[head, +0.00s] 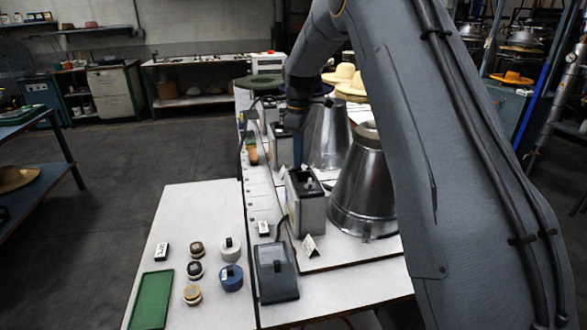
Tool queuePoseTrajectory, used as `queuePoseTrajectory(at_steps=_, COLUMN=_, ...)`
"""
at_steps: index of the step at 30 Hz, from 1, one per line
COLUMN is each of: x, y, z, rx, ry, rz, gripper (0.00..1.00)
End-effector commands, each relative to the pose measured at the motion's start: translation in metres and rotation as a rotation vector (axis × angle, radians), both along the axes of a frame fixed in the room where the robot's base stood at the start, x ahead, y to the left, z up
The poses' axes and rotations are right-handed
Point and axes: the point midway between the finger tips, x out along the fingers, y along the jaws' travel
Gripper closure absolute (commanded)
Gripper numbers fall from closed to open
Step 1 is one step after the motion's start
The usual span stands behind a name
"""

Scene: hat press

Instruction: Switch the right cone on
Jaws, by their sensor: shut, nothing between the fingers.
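Two metal cones stand on the table. The nearer cone (358,190) is further right in the picture, partly hidden by my arm, and the farther cone (327,135) is behind it to the left. A grey control box (308,213) stands just left of the nearer cone, with small light-coloured parts on its dark top (307,183). A second grey box (279,145) stands farther back, left of the farther cone. My gripper (298,162) points down, shut and empty, over the rear part of the nearer box's top. I cannot tell whether it touches the box or how any switch is set.
A dark box with a sloped lid (275,272) and a folded label card (310,246) are in front of the control box. Several small round tins and a green tray (152,300) lie on the table at the left. Hats (350,84) are at the back.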

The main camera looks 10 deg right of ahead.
Motion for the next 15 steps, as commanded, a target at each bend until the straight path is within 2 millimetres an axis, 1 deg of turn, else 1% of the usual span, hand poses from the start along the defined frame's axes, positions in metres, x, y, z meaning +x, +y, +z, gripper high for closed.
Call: queuePoseTrajectory(at_steps=15, x=-0.0003, y=0.0001, z=-0.0076, rx=0.000, ry=0.001, rz=0.000, gripper=1.00)
